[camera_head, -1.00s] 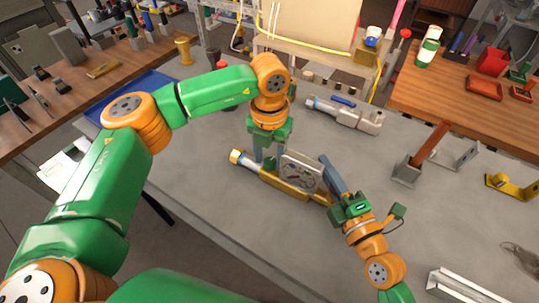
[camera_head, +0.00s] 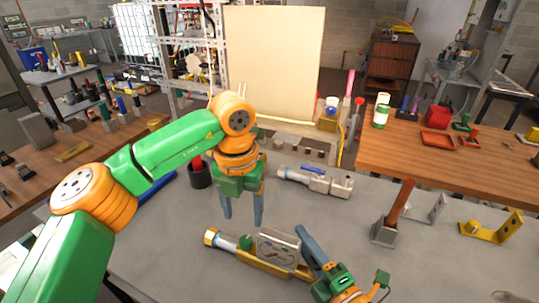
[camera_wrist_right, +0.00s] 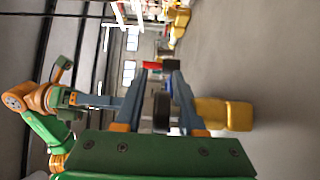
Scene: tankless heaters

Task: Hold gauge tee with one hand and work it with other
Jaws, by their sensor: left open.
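The gauge tee (camera_head: 265,265), a yellow body with a white pipe and brass end, lies on the grey table. Its square gauge plate (camera_head: 278,249) stands up near its right part. My left gripper (camera_head: 242,220) points down above and behind the tee, open and empty, apart from it. My right gripper (camera_head: 306,240) is at the gauge's right side, with one finger plainly visible. In the right wrist view its two fingers (camera_wrist_right: 162,75) stand apart, with a dark round part between them; whether they grip it is unclear.
A second grey fitting with a blue handle (camera_head: 315,180) lies behind the tee. A holder with a wooden handle (camera_head: 385,230) and a yellow bracket (camera_head: 490,226) stand to the right. A dark cup (camera_head: 199,174) is behind left. The table's front right is clear.

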